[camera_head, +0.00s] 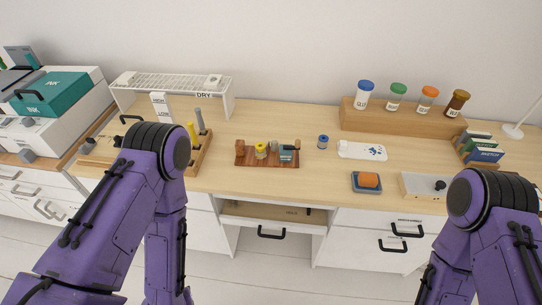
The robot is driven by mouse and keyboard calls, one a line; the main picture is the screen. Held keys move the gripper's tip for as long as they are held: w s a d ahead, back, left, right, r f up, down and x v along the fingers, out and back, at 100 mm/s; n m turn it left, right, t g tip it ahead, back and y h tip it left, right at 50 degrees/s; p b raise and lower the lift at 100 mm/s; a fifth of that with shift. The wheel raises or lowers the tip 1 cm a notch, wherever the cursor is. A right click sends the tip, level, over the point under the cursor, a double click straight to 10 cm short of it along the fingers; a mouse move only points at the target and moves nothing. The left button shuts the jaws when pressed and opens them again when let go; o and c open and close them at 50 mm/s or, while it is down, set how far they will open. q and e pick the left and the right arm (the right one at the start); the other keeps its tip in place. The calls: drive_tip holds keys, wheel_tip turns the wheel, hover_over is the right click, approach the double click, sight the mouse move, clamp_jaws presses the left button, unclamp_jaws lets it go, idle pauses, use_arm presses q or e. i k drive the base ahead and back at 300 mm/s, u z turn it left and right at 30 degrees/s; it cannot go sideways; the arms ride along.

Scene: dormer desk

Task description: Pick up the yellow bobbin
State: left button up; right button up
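A small yellow bobbin (261,150) sits on a dark reddish-brown wooden board (245,160) in the middle of the desk. In the head view the bobbin's top and front show clearly and nothing covers it. My purple left and right arms come in at the lower left and lower right, bent with their forearms pointing down. Neither gripper is in the picture, so I cannot see their fingers. Both visible arm parts are well apart from the bobbin.
Beside the bobbin, a grey-blue item (286,155) shares the board. A blue bobbin-like piece (323,141) stands to its right. An orange sponge-like block (369,180) is in a blue tray. Colored-lid jars (396,97) line the back. The drawer (268,211) below stands open.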

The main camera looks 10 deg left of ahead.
sight(260, 151)
drive_tip(key=z, duration=0.95)
drive_tip(key=k, duration=1.2)
drive_tip(key=z, duration=1.05)
drive_tip(key=i, duration=0.85)
drive_tip(key=u, duration=0.45)
drive_tip(key=i, duration=0.75)
drive_tip(key=u, duration=1.25)
drive_tip(key=i, duration=0.55)
drive_tip(key=u, duration=0.6)
